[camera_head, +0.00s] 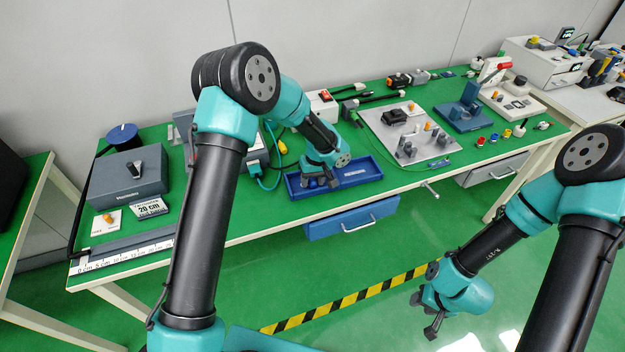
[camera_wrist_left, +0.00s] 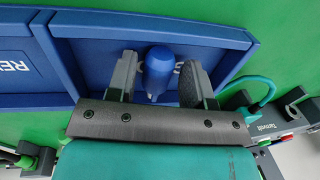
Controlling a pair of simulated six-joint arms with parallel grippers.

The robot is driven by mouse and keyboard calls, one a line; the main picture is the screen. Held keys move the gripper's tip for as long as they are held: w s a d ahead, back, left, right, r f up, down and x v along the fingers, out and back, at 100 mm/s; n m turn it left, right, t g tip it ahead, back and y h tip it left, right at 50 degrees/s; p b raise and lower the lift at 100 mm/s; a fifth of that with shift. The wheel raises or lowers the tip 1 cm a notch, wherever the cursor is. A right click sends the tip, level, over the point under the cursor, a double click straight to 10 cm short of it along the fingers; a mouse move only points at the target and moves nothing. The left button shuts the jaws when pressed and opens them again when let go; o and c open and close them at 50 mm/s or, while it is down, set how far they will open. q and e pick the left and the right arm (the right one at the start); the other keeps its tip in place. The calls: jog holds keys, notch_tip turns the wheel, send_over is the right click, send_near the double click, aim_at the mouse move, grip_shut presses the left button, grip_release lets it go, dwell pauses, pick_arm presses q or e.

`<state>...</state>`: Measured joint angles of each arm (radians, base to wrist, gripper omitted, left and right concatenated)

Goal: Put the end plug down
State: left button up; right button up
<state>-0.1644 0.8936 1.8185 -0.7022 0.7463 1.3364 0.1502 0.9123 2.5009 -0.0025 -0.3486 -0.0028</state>
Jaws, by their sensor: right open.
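The end plug, a blue rounded cylinder (camera_wrist_left: 158,70), shows between the two grey fingers of my left gripper (camera_wrist_left: 160,80) in the left wrist view. In the head view my left gripper (camera_head: 320,183) points down over the left part of the tray (camera_head: 372,180); the plug cannot be made out there. My right gripper (camera_head: 432,325) is open and empty, away from the bench.
A grey plate with pegs (camera_head: 411,130) and a blue fixture (camera_head: 463,115) are to the right. A blue drawer (camera_head: 352,218) hangs below.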

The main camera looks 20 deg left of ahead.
pick_arm(q)
jog(key=shift+d, duration=0.1)
notch_tip(320, 180, up, 12)
jog(key=w+d, duration=0.1)
jog(key=shift+d, duration=0.25)
dwell(0.4)
dwell(0.5)
